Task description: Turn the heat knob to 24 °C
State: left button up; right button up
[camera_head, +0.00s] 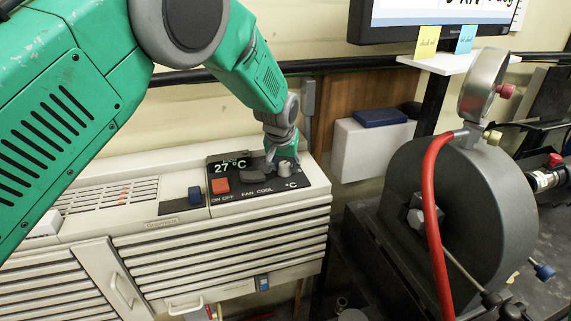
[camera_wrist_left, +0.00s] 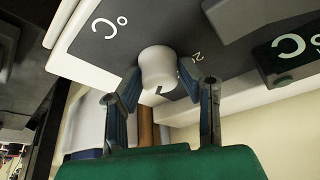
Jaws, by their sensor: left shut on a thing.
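The heat knob (camera_wrist_left: 158,70) is a white round knob with a dark mark, on the dark control panel beside the °C label. It also shows in the head view (camera_head: 284,169) at the panel's right end. My left gripper (camera_wrist_left: 160,82) has its two fingers on either side of the knob, shut on it. In the head view my left gripper (camera_head: 281,152) reaches down from the green arm and partly hides the panel. The display (camera_head: 231,166) reads 27 °C in green. My right gripper is not in view.
A red on/off switch (camera_head: 221,186) and the fan and cool controls sit left of the knob on the white heater unit (camera_head: 270,216). A large grey round machine with a gauge (camera_head: 484,85) and red hose (camera_head: 433,210) stands at the right.

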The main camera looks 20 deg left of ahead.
pick_arm(q)
jog(key=shift+f+n, duration=0.1)
jog(key=shift+n, duration=0.4)
jog(key=shift+s, duration=0.1)
jog(key=o, duration=1.1)
jog(key=shift+o, duration=0.2)
jog(key=shift+d+y, duration=0.1)
jog(key=shift+y, duration=0.2)
jog(key=shift+r, duration=0.4)
jog(key=v, duration=1.1)
